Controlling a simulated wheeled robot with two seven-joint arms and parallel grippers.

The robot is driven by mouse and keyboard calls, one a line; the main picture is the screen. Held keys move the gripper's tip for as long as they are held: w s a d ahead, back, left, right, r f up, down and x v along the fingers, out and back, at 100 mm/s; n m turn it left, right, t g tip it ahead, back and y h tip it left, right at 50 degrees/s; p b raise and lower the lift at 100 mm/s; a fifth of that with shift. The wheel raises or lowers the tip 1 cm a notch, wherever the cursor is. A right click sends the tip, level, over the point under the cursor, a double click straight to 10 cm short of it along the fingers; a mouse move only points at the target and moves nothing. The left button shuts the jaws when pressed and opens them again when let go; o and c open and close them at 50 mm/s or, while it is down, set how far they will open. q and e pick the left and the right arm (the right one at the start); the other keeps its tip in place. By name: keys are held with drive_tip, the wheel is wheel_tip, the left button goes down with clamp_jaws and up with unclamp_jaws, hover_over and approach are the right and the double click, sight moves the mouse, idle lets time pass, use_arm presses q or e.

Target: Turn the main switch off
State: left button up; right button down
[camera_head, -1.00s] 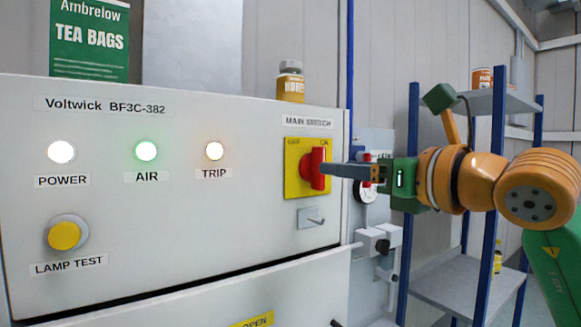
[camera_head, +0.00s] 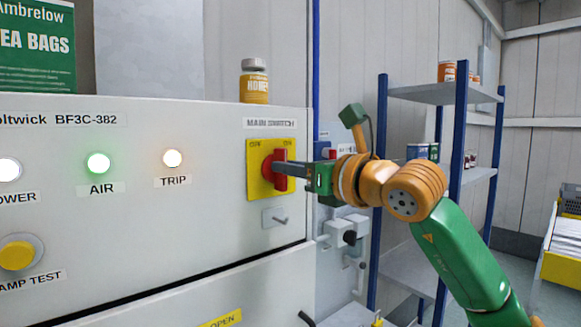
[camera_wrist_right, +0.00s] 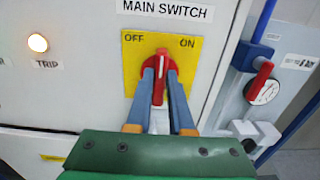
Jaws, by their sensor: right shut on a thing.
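The main switch is a red rotary handle (camera_head: 280,185) on a yellow plate (camera_head: 257,185) at the right of the grey cabinet front. The plate is marked OFF at upper left and ON at upper right. My right gripper (camera_head: 284,169) reaches in from the right and is shut on the handle. In the right wrist view its two blue-grey fingers (camera_wrist_right: 160,88) lie on either side of the red handle (camera_wrist_right: 161,54). The handle looks about upright there, between the two words. My left gripper is not in view.
The TRIP lamp (camera_head: 172,158), AIR lamp (camera_head: 98,163) and POWER lamp (camera_head: 9,169) are lit. A small latch (camera_head: 276,218) sits just below the switch. A honey jar (camera_head: 254,82) stands on the cabinet. Blue-post shelving (camera_head: 425,93) stands behind my right arm.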

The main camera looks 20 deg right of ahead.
drive_tip(key=shift+s+a+f+n+p, duration=0.1)
drive_tip(key=shift+n+p, duration=0.15)
drive_tip(key=shift+n, duration=2.7)
drive_tip(key=shift+a+f+n+p, duration=0.1)
drive_tip(key=shift+a+n+p, duration=0.1)
drive_tip(key=shift+n, duration=2.8)
drive_tip(key=shift+s+a+f+n+p, duration=0.1)
drive_tip(key=shift+n+p, duration=0.15)
drive_tip(key=shift+n, duration=2.7)
drive_tip(key=c, duration=0.8)
unclamp_jaws()
drive_tip(key=shift+w+f, duration=0.1)
drive_tip(key=shift+w, duration=0.05)
